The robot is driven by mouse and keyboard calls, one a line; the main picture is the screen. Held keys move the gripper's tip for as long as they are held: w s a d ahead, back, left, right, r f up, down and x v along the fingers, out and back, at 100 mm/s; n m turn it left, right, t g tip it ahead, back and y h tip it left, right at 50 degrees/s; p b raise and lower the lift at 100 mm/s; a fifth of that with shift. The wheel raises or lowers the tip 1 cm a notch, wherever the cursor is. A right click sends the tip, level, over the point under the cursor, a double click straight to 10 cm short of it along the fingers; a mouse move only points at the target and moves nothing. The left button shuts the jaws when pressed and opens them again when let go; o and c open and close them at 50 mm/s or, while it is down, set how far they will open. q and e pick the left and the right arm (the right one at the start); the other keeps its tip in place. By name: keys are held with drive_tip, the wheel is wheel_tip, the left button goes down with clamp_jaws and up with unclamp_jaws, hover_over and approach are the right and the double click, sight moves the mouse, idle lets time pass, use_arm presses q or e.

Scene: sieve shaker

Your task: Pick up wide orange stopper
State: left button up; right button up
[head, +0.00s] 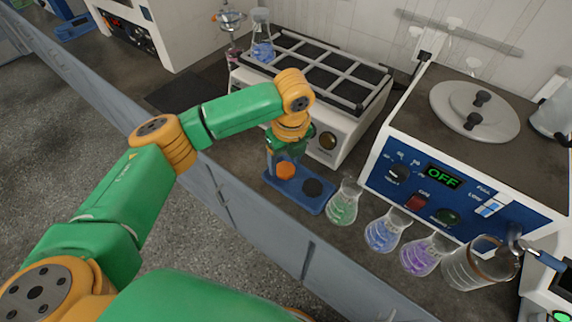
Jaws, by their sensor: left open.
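The wide orange stopper (285,171) sits toward the left end of a small blue tray (293,193) on the counter. A dark round stopper (312,187) sits beside it on the same tray. My left gripper (284,163) points down directly over the orange stopper, with its fingers open. They partly cover the stopper's far side, and I cannot tell whether they touch it. My right gripper is not in view.
Flasks with green (342,208), blue (383,236) and purple (420,258) liquid stand right of the tray, with a glass beaker (470,268) beyond. A white heater block (335,125) stands close behind my gripper. The shaker (425,150) reads OFF.

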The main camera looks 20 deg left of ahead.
sight(285, 168)
use_arm(q)
wheel_tip(285, 168, down, 3)
drive_tip(key=shift+w+a+r, duration=0.1)
drive_tip(key=shift+w+r, duration=0.05)
drive_tip(key=shift+w+f, duration=0.25)
drive_tip(key=shift+w, duration=0.1)
drive_tip(key=shift+s+r, duration=0.15)
drive_tip(key=shift+s, duration=0.05)
clamp_jaws()
